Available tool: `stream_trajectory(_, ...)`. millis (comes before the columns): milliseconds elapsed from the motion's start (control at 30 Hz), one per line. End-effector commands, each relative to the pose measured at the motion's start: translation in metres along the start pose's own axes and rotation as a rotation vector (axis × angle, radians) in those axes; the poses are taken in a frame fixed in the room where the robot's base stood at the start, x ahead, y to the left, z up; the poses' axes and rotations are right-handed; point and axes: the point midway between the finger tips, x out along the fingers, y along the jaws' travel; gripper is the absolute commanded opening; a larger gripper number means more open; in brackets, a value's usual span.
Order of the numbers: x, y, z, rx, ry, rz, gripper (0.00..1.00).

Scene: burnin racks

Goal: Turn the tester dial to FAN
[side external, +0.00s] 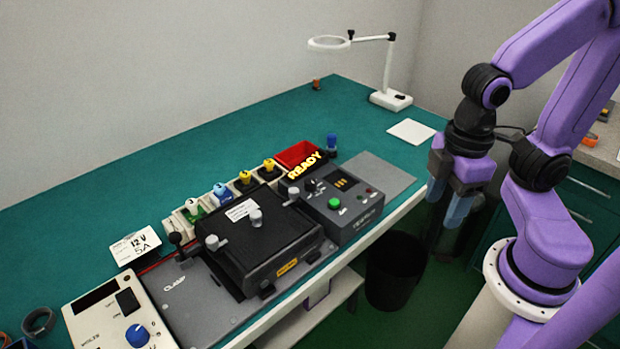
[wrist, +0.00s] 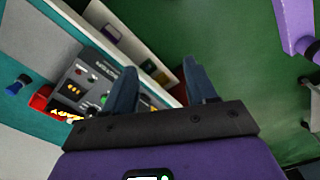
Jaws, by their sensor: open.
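The tester appears to be the dark grey box (side external: 350,222) at the right end of the fixture, with a green button (side external: 334,203), small yellow marks and a small black dial (side external: 314,185) on its top. The dial's setting and lettering are too small to read. The box also shows in the wrist view (wrist: 93,72), partly hidden by a finger. My gripper (side external: 447,212) is open and empty, pointing down beyond the bench's front edge, right of the box and apart from it. It also shows in the wrist view (wrist: 160,70).
A black clamp fixture (side external: 265,245) stands left of the box. A power supply with a blue knob (side external: 138,335) is at the near left. A black waste bin (side external: 393,270) stands below the edge.

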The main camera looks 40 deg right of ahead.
Motion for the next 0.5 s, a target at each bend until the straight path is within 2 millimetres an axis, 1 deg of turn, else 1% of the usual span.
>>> stream_trajectory(167,-0.013,0.025,-0.038,0.258,0.002,0.001,0.56)
stream_trajectory(300,-0.024,0.054,-0.074,0.526,0.005,0.001,0.56)
stream_trajectory(367,-0.029,0.068,-0.087,0.639,0.006,0.001,0.56)
stream_trajectory(500,-0.039,0.103,-0.116,0.904,0.009,0.0,0.56)
